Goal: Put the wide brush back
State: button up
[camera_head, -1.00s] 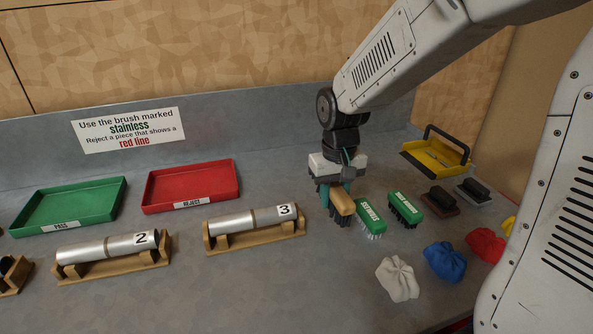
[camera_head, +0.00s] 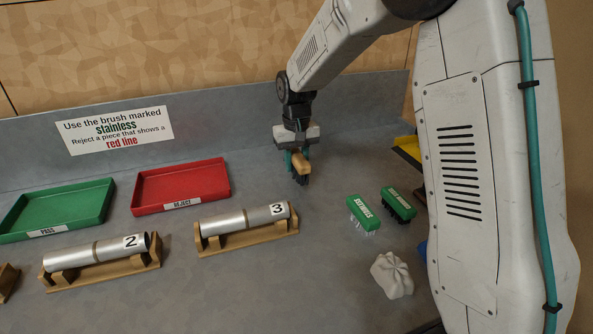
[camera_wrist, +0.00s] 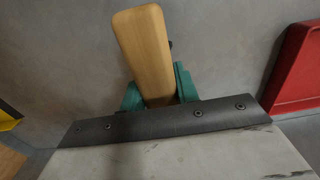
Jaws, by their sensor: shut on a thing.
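My gripper (camera_head: 298,160) is shut on a wooden-backed brush (camera_head: 301,168) with dark bristles pointing down. The brush is over the back of the bench, right of the red tray; whether its bristles touch the bench is unclear. In the wrist view the pale wooden back (camera_wrist: 145,50) stands between my green fingers (camera_wrist: 155,92), slightly tilted. A green brush marked stainless (camera_head: 362,212) with pale bristles lies to the front right. Beside it is another green brush (camera_head: 398,203) with dark bristles and an unclear label.
The red REJECT tray (camera_head: 181,186) and green PASS tray (camera_head: 58,209) lie at left. Tubes marked 2 (camera_head: 95,250) and 3 (camera_head: 245,219) rest on wooden cradles. A white cloth bundle (camera_head: 391,275) sits at front right. My arm hides much of the right side.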

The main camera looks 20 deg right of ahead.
aim_at(296, 171)
jog(key=shift+f, duration=1.55)
jog(key=shift+f, duration=0.15)
jog(key=o, duration=1)
jog(key=shift+c, duration=0.2)
notch_tip(296, 171, up, 12)
jog(key=shift+s+r, duration=0.1)
jog(key=shift+r, duration=0.1)
